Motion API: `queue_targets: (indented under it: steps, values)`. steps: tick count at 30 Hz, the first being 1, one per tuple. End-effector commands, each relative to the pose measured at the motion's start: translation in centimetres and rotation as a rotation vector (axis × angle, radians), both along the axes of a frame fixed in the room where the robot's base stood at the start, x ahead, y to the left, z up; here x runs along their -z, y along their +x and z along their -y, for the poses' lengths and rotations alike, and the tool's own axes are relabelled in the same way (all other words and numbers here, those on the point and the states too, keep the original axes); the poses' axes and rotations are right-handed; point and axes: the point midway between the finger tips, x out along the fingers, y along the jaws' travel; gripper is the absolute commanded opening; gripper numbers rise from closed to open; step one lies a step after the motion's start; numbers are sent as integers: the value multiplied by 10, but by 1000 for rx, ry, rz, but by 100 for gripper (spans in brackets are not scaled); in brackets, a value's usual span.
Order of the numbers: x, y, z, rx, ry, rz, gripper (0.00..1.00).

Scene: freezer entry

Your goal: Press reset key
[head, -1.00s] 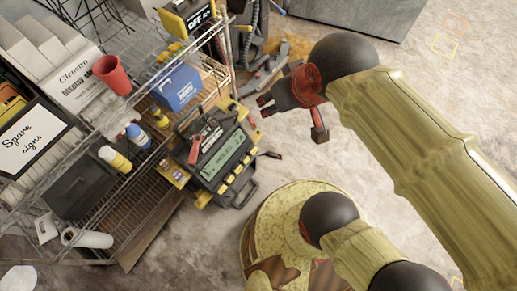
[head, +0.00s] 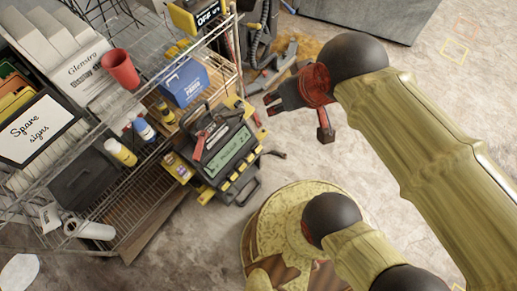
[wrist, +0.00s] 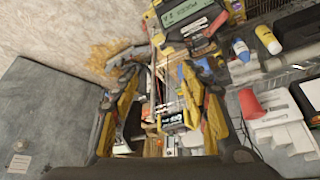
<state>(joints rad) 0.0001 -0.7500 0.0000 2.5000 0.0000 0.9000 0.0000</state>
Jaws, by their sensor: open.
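A dark device (head: 212,178) with a pale green display (head: 232,152) and a row of yellow keys (head: 235,177) stands at the shelf's right side in the head view. The key labels are too small to read, so I cannot tell which is the reset key. The device also shows at the top of the wrist view (wrist: 185,14), with its display upside down. My gripper (head: 271,104) is open and empty, above and to the right of the display in the head picture, apart from the device. In the wrist view its yellow-and-dark fingers (wrist: 163,120) stand wide apart.
A wire shelf (head: 122,205) at the left holds a red cup (head: 119,68), a blue box (head: 184,83), bottles and a "Spare signs" box (head: 38,130). A grey cabinet (head: 370,15) stands at the back. Open concrete floor lies right.

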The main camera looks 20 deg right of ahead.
Motion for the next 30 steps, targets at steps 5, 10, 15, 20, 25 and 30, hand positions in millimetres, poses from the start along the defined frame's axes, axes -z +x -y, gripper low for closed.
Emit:
queue_targets:
  steps: [5, 10, 15, 20, 25, 30]
  values:
    - [0, 0, 0, 0, 0, 0, 45]
    - [0, 0, 0, 0, 0, 0, 45]
    - [0, 0, 0, 0, 0, 0, 39]
    - [0, 0, 0, 0, 0, 0, 30]
    - [0, 0, 0, 0, 0, 0, 20]
    - [0, 0, 0, 0, 0, 0, 10]
